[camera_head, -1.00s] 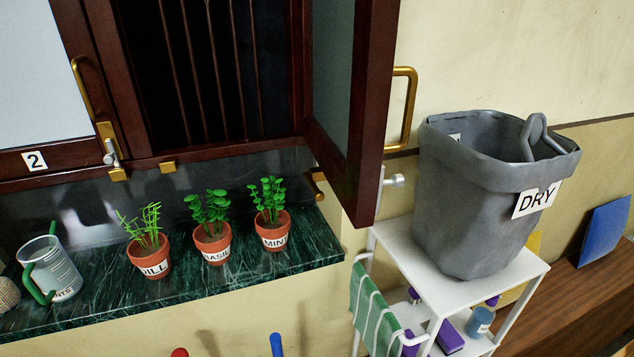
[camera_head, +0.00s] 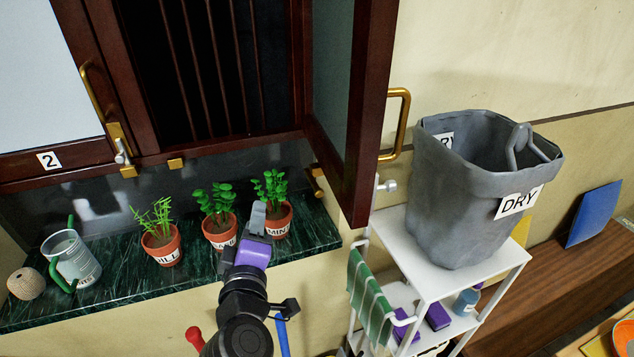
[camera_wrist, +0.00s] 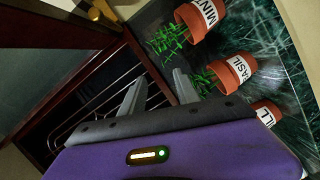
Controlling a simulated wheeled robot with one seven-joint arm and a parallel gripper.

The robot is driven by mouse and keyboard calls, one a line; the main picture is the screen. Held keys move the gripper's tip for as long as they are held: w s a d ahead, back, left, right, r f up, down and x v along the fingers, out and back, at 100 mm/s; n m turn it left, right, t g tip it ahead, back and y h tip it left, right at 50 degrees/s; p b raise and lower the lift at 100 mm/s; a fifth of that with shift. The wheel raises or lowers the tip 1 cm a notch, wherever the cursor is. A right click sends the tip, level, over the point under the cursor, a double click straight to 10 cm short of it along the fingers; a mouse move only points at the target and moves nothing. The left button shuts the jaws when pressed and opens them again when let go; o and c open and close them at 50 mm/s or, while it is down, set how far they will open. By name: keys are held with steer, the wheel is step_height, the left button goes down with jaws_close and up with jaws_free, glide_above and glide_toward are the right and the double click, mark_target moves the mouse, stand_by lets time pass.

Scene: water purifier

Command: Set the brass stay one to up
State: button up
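A small brass fitting (camera_head: 314,181), which looks like the brass stay, sits at the lower edge of the open dark-wood sash (camera_head: 362,130), above the right end of the sill. Its exact position is hard to tell at this size. My gripper (camera_head: 258,215) is raised in front of the mint and basil pots, below and left of that fitting and apart from it. In the wrist view my gripper (camera_wrist: 160,78) has its two grey fingers apart with nothing held between them.
Dill (camera_head: 160,245), basil (camera_head: 219,231) and mint (camera_head: 275,220) pots stand on the green marble sill (camera_head: 120,285), close to my gripper. A watering can (camera_head: 75,262) is at left. A grey DRY bin (camera_head: 460,200) stands on a white cart (camera_head: 480,280) at right.

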step_height(320, 180, up, 4)
steer(key=w+d+h, duration=0.2)
steer(key=d+h, duration=0.1)
steer(key=h, duration=0.1)
steer(key=m+g+h, duration=0.1)
steer(key=h, duration=0.4)
glide_toward(317, 187)
steer(key=w, duration=0.2)
steer(key=shift+s+d+f+p+x, duration=0.15)
steer(key=shift+p+x, duration=0.25)
steer(key=shift+x, duration=1)
steer(key=shift+d+f+p+x, duration=0.15)
steer(key=shift+p+x, duration=0.2)
steer(key=shift+x, duration=1.05)
steer(key=shift+s+d+p+x, duration=0.1)
steer(key=shift+p+x, duration=0.3)
steer(key=shift+x, duration=0.95)
jaws_close()
